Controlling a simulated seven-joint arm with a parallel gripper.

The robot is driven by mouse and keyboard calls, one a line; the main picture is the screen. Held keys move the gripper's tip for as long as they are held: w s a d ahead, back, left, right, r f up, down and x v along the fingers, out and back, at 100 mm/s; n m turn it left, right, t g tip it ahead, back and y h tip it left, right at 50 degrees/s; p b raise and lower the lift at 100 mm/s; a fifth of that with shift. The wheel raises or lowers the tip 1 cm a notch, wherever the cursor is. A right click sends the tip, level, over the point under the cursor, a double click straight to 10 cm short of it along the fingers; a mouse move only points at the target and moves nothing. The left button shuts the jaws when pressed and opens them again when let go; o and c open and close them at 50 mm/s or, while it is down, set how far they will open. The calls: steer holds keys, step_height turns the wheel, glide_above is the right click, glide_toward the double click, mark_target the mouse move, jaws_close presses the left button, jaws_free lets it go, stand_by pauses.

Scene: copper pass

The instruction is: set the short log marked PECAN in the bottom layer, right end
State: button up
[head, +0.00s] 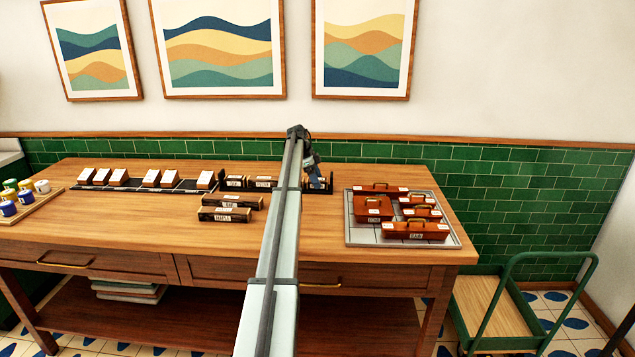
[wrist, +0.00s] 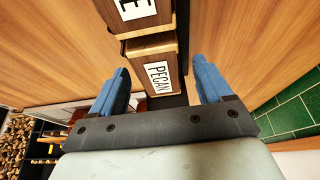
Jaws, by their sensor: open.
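The log marked PECAN (wrist: 157,72) shows its white label in the wrist view. It lies between and just beyond the blue fingertips of my gripper (wrist: 160,66), which are apart with a gap on each side. A second log, with a label ending in E (wrist: 136,10), lies in line with its far end. In the head view my gripper (head: 319,183) is low at the right end of a dark rack (head: 331,188). Two labelled logs (head: 236,182) (head: 263,182) sit in the rack to the left. The arm partly hides the rack, and PECAN's label cannot be read there.
Two longer logs (head: 238,201) (head: 223,215) lie in front of the rack. A tray (head: 354,238) with several brown handled boxes stands right. A dark strip (head: 133,187) with several white-topped blocks and a tray of cups (head: 28,208) are left. Front middle tabletop is clear.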

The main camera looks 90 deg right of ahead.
steer(key=v, duration=1.1)
steer(key=shift+w, duration=0.1)
stand_by(1.1)
